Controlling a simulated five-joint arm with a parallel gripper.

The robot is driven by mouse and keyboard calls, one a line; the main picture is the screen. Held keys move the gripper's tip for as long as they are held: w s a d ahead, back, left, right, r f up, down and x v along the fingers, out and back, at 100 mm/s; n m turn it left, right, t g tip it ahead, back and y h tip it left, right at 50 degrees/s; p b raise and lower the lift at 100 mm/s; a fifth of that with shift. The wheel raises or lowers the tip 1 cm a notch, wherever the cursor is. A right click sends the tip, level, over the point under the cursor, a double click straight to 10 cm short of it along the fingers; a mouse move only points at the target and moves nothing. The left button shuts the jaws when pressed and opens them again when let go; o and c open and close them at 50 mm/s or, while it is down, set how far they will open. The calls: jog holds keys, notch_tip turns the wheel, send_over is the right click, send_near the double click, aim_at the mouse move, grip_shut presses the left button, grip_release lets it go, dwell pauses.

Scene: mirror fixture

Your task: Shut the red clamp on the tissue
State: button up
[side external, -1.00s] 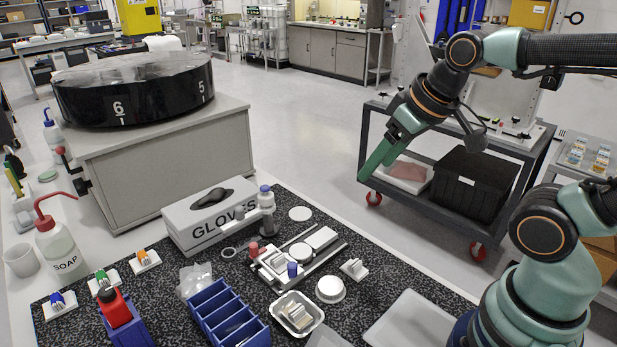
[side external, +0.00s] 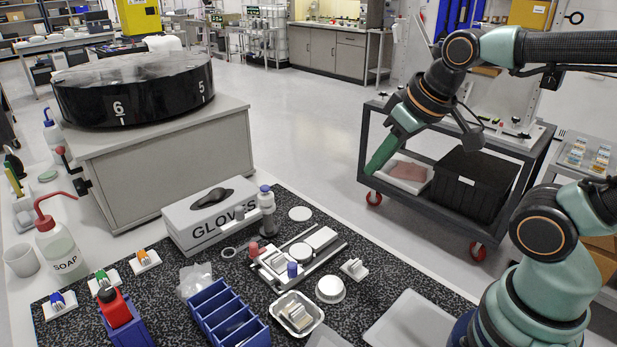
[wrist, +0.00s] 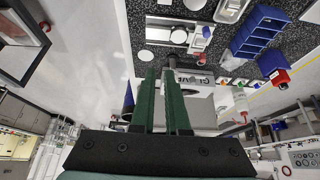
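The mirror fixture (side external: 318,240) lies on the speckled mat, with a round pale disc (side external: 300,253) on it. The red clamp (side external: 254,249) is at its left end and a blue knob (side external: 292,269) stands at its near side. The red clamp also shows small in the wrist view (wrist: 207,31). I cannot make out for sure the tissue or how the clamp sits. My gripper (side external: 371,170) hangs in the air to the right of the mat, far from the fixture. In the wrist view its green fingers (wrist: 158,70) have a narrow empty gap between them.
A glove box (side external: 210,217) with a small bottle (side external: 267,205) stands behind the fixture. Blue bins (side external: 228,315), a white tray (side external: 297,314) and a round white part (side external: 330,289) stand nearer. A cart (side external: 440,190) with a black crate (side external: 472,185) is behind my gripper.

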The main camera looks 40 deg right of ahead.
jog(key=shift+n+g+y, duration=0.4)
jog(key=shift+n+g, duration=0.1)
jog(key=shift+n, duration=0.3)
jog(key=w+a, duration=0.2)
jog(key=w, duration=0.1)
jog(key=w+a+f, duration=0.1)
jog(key=w+a, duration=0.1)
jog(key=w, duration=0.1)
jog(key=w+a+f, duration=0.1)
jog(key=w+a, duration=0.1)
jog(key=w, duration=0.1)
jog(key=shift+w+a+f, duration=0.1)
jog(key=shift+w+f, duration=0.05)
jog(key=shift+f, duration=0.05)
grip_shut()
jog(key=n+g, duration=0.1)
send_over(257, 248)
notch_tip(257, 248, down, 8)
jog(key=shift+s, duration=0.35)
jog(key=x, duration=1)
